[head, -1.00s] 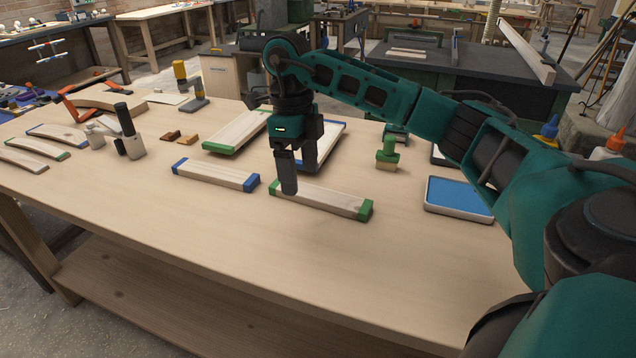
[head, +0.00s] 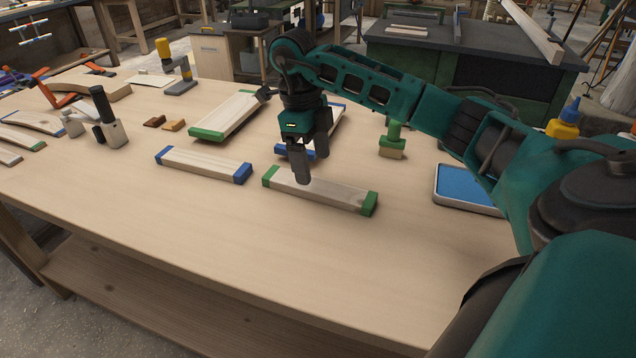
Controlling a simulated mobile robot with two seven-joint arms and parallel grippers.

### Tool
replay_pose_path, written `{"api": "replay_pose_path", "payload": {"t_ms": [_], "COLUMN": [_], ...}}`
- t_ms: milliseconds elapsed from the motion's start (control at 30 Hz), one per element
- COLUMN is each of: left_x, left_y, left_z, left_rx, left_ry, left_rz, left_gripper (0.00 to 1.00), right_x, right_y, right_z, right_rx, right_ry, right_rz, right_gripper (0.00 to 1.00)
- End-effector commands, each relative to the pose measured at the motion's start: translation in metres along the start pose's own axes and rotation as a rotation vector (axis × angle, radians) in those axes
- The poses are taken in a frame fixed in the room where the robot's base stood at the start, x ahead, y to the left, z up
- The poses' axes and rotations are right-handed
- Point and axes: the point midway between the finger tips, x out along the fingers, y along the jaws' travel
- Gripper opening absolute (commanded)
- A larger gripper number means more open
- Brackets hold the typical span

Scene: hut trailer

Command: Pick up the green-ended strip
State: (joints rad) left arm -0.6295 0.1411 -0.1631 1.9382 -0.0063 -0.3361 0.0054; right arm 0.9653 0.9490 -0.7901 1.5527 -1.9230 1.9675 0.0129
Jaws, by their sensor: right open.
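The green-ended strip (head: 335,192) is a pale wooden bar with a green block at each end, lying flat on the bench. My right gripper (head: 312,168) points down over it, left of its middle. The jaws are open, with one finger in front and the other farther back. The near fingertip covers a little of the strip's wood. Whether it touches the strip I cannot tell. My left gripper is not in view.
A blue-ended strip (head: 204,164) lies just left. Behind are a green-ended board (head: 228,116) and a blue-ended board partly hidden by my gripper. A green-handled stamp (head: 392,140) and a blue tray (head: 467,188) stand to the right. The front of the bench (head: 220,235) is clear.

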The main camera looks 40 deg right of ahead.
Motion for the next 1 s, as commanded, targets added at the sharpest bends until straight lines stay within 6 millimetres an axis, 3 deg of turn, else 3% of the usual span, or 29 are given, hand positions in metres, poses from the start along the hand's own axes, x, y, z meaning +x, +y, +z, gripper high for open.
{"api": "replay_pose_path", "payload": {"t_ms": [167, 433, 733, 1000], "left_x": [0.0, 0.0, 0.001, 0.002], "left_y": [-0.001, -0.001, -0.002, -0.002], "left_z": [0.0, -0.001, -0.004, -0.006], "left_rx": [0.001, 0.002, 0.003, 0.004], "left_ry": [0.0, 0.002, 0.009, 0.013], "left_rz": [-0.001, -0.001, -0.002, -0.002], "left_gripper": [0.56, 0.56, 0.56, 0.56], "right_x": [0.013, 0.051, 0.056, 0.056], "right_y": [-0.001, -0.003, -0.003, -0.003], "right_z": [-0.001, -0.001, 0.0, 0.0], "right_rx": [0.0, 0.0, -0.001, -0.001], "right_ry": [0.002, 0.002, -0.001, 0.0], "right_rz": [0.001, 0.0, 0.0, 0.0], "right_gripper": [0.83, 0.83, 0.83, 0.58]}}
